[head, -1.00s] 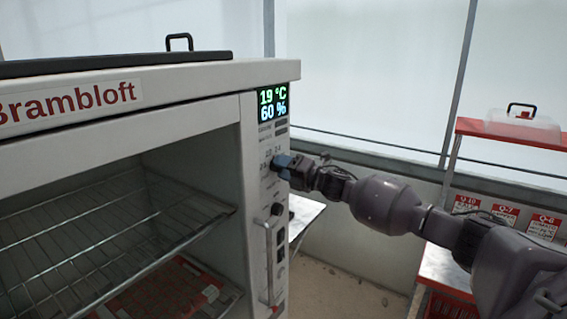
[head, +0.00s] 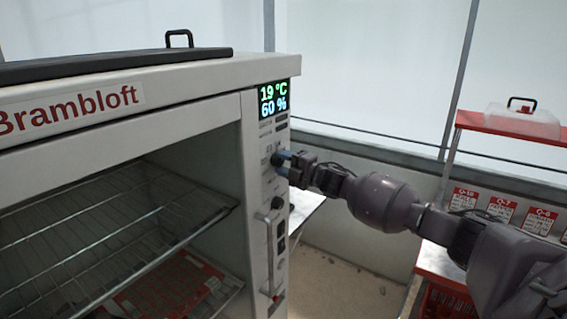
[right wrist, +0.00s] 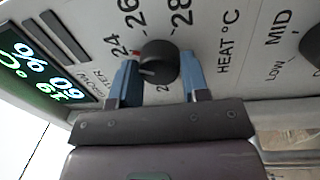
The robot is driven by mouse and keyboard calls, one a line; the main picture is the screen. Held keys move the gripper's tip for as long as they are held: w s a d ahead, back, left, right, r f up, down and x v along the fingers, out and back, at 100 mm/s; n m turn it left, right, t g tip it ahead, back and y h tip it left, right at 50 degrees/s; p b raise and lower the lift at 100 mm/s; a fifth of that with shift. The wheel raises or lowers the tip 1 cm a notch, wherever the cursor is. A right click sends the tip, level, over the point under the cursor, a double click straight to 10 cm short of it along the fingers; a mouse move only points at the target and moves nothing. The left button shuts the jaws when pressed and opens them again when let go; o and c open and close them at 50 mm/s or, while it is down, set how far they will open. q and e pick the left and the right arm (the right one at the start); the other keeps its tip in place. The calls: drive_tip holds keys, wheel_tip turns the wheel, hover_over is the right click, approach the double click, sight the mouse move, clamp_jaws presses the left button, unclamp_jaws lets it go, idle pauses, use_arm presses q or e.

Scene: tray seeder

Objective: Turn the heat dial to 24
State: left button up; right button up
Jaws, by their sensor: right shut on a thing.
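The heat dial (right wrist: 160,62) is a dark round knob on the cabinet's control panel, with the numbers 24, 26 and 28 printed near it and "HEAT °C" beside it. A small red mark shows by the 24; a pale line on the dial's face points to the lower left in the right wrist view. My right gripper (head: 284,162) has its blue fingers on either side of the dial and is shut on it. The dial also shows in the head view (head: 276,159). My left gripper is not in view.
The display (head: 273,100) reads 19 °C and 60 %. Below the heat dial are another knob (head: 277,203) and a vertical door handle (head: 270,258). The open cabinet holds wire racks (head: 90,235). A red-topped shelf (head: 470,122) stands at the right.

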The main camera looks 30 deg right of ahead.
drive_tip(key=o, duration=0.9)
drive_tip(key=shift+o, duration=0.2)
drive_tip(key=r+b+v, duration=0.1)
drive_tip(key=b+v, duration=0.1)
drive_tip(key=v, duration=0.9)
drive_tip(key=shift+f, duration=0.45)
